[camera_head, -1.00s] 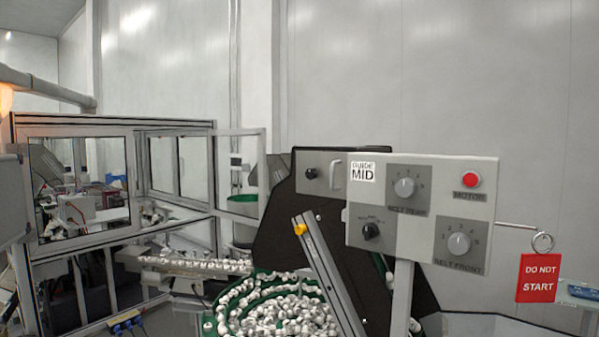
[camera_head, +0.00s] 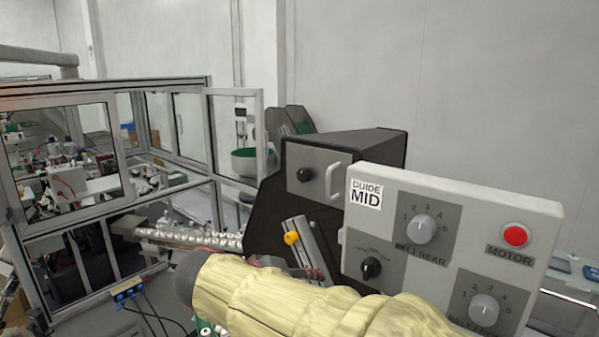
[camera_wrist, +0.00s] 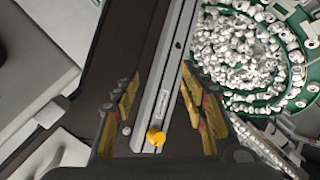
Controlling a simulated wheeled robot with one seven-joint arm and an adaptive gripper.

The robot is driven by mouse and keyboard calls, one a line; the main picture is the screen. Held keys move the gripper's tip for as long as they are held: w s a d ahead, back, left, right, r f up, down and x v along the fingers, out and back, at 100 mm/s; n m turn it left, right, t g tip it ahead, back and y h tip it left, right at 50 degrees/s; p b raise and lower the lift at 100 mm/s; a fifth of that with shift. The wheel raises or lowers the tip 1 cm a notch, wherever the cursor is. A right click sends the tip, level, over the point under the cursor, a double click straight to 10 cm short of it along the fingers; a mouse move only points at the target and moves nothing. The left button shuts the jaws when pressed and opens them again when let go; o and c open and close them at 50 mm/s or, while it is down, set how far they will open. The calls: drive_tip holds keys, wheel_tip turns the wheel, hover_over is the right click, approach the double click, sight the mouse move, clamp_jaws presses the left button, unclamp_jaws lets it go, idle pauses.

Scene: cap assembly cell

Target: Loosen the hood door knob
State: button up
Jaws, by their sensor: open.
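The hood door knob looks to be the black round knob (camera_head: 305,174) on the grey door (camera_head: 320,158) of the dark hood, left of a light pull handle (camera_head: 335,182). I cannot make out this knob in the wrist view. In the wrist view my gripper (camera_wrist: 158,82) is open, with fingers on either side of a metal rail (camera_wrist: 166,60) that carries a yellow knob (camera_wrist: 155,137). Nothing is held. I cannot tell whether the fingers touch the rail.
The control panel (camera_head: 385,195) with dials and a red motor button (camera_head: 515,235) stands right of the hood. The same yellow knob (camera_head: 291,238) shows below the hood door. A green bowl of white caps (camera_wrist: 240,50) lies right in the wrist view. A framed enclosure (camera_head: 110,85) stands left.

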drive_tip(key=w+a+r+m+t+h, duration=0.2)
drive_tip(key=w+a+r+m+t, duration=0.15)
drive_tip(key=r, duration=0.55)
drive_tip(key=m+t+h+p, duration=0.1)
drive_tip(key=m+t+h, duration=0.15)
drive_tip(key=m, duration=0.35)
approach(301, 177)
drive_tip(key=w+g, duration=0.1)
drive_tip(key=w, duration=0.1)
drive_tip(key=shift+n+h, duration=0.25)
drive_tip(key=shift+h, duration=0.1)
drive_tip(key=x, duration=0.2)
drive_tip(key=p+x, duration=0.1)
drive_tip(key=x, duration=0.4)
drive_tip(key=shift+d+r+p, duration=0.15)
drive_tip(key=shift+d+p, duration=0.25)
drive_tip(key=shift+d, duration=0.15)
drive_tip(key=shift+c, duration=0.9)
clamp_jaws()
